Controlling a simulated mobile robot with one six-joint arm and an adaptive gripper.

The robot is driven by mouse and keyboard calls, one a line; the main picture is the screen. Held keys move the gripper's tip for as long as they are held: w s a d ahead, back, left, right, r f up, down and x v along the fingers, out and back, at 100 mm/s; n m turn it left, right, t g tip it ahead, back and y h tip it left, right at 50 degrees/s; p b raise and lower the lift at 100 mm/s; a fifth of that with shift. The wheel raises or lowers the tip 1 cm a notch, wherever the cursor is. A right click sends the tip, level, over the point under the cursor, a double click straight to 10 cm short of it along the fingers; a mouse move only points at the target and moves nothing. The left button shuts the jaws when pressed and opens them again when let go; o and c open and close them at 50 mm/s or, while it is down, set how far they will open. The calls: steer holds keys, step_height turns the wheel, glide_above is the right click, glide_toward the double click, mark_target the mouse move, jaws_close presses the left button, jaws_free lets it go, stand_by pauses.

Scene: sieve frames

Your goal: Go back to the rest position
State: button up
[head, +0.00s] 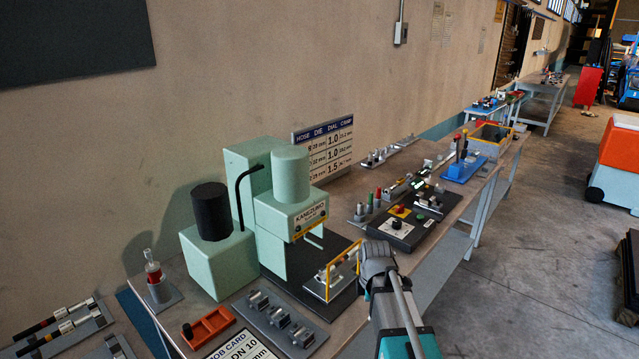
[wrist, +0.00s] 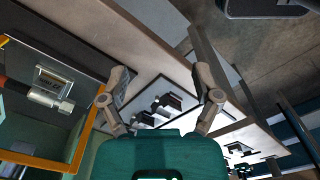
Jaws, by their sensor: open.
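My gripper (wrist: 165,82) is open in the wrist view, its two fingers spread wide with nothing between them. In the head view my arm reaches in from the bottom right, its end beside the yellow guard frame (head: 358,257) of the green press (head: 283,205); the fingers are hidden there. In the wrist view the yellow frame (wrist: 82,148) is left of the fingers, with a metal hose fitting (wrist: 48,98) behind it. A tray of grey dies (head: 280,320) lies at the front of the bench; metal blocks (wrist: 165,105) show beyond the fingers in the wrist view.
A control box (head: 402,228) with knobs and buttons stands just behind my arm. A job card (head: 240,345) and a red block (head: 208,328) lie at the bench front. Hoses (head: 62,325) lie at the left. The floor right of the bench (head: 530,260) is clear.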

steer(key=s+m, duration=1)
steer(key=m, duration=0.7)
steer(key=shift+a+m, duration=0.4)
steer(key=shift+a, duration=0.05)
